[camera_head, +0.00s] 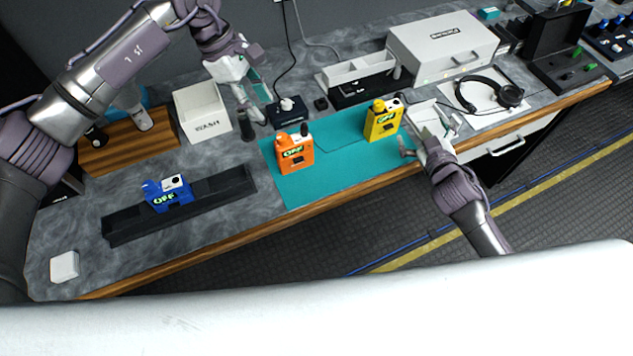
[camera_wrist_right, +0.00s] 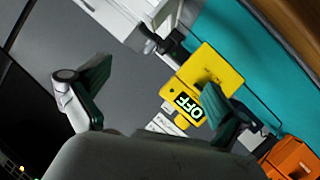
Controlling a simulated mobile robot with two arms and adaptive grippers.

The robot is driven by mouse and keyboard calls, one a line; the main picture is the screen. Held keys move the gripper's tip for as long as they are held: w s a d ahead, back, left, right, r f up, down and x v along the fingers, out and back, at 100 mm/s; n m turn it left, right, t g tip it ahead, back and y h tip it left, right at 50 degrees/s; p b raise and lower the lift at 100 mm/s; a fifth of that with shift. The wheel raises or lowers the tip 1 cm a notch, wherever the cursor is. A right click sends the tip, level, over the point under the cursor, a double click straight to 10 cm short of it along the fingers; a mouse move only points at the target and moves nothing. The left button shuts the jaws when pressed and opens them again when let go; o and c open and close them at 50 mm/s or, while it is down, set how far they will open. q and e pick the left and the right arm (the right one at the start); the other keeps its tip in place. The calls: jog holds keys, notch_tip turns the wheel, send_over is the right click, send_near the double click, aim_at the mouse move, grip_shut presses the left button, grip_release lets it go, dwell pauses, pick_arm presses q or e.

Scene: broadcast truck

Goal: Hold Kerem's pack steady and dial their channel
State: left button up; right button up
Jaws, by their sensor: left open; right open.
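Three packs show, each with a display reading OFF. The blue pack (camera_head: 170,196) sits in a long black rack. The orange pack (camera_head: 295,156) and the yellow pack (camera_head: 381,124) stand upright on a teal mat (camera_head: 335,165). I cannot tell from the pictures which is Kerem's. My left gripper (camera_head: 254,112) is open and empty above the counter, behind and left of the orange pack. My right gripper (camera_head: 420,130) is open just right of the yellow pack. In the right wrist view, one finger overlaps the yellow pack (camera_wrist_right: 215,68); contact is unclear. The orange pack (camera_wrist_right: 290,160) shows at the corner.
A WASH box (camera_head: 203,110) and a small dark unit with a knob (camera_head: 287,110) stand behind the packs. Headphones (camera_head: 490,95) and a grey case (camera_head: 443,47) lie to the right. The black rack (camera_head: 120,228) is on the left. The front counter edge is clear.

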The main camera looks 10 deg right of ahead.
jog(key=s+a+y, duration=0.1)
jog(key=a, duration=0.3)
jog(key=s+a, duration=0.2)
jog(key=a, duration=0.3)
jog(key=s+a+y, duration=0.1)
jog(key=s+a, duration=0.1)
jog(key=a, duration=0.3)
jog(key=shift+a+f+m+g+y, duration=0.25)
jog(key=shift+f+m+g+y, duration=0.05)
jog(key=shift+g, duration=0.1)
jog(key=y, duration=0.2)
send_near(298, 159)
jog(key=shift+m+g, duration=0.4)
jog(key=x, duration=1.3)
jog(key=shift+w+r, duration=0.1)
jog(key=shift+r, duration=0.3)
